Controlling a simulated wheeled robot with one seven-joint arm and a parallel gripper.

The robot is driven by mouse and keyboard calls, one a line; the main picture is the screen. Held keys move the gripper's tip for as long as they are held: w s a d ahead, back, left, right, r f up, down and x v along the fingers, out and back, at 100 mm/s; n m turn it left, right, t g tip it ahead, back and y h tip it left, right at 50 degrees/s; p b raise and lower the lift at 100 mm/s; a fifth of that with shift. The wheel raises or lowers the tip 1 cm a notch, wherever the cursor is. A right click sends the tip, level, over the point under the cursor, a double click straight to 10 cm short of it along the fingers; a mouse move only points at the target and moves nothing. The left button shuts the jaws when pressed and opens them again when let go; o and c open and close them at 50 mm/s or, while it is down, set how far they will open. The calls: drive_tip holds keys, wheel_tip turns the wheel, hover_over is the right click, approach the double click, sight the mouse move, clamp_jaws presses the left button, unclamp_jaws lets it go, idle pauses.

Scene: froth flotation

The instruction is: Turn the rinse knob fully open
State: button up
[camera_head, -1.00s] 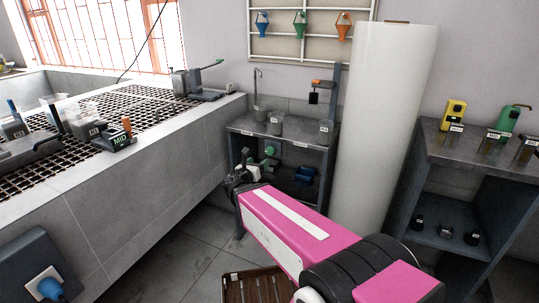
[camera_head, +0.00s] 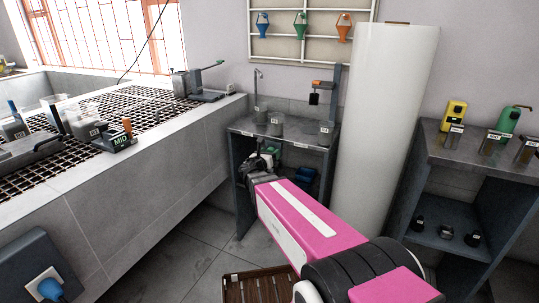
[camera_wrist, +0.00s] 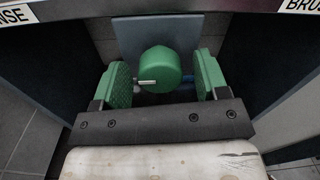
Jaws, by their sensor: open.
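The rinse knob (camera_wrist: 160,66) is a round green knob in the wrist view, in front of a grey plate (camera_wrist: 127,38). A pale pointer bar (camera_wrist: 147,82) on it lies roughly level, toward the left. My gripper (camera_wrist: 163,78) is open, with one green pad on each side of the knob. Gaps show between the knob and both pads, so neither appears to touch it. In the head view my gripper (camera_head: 262,163) is inside the upper opening of the grey bench, where it largely hides the knob.
The bench top (camera_head: 292,139) is above my gripper and carries several cups. In the wrist view its front edge holds a label ending in "NSE" (camera_wrist: 14,15). A blue item (camera_head: 305,175) sits lower in the bench. A tall white cylinder (camera_head: 380,130) stands to the right.

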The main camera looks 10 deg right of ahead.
drive_tip(key=c, duration=0.9)
drive_tip(key=shift+m, duration=0.3)
drive_tip(key=m, duration=0.3)
drive_tip(key=shift+m, duration=0.3)
drive_tip(key=m, duration=0.8)
drive_tip(key=shift+m, duration=0.4)
drive_tip(key=shift+m+y, duration=0.3)
drive_tip(key=shift+m, duration=2)
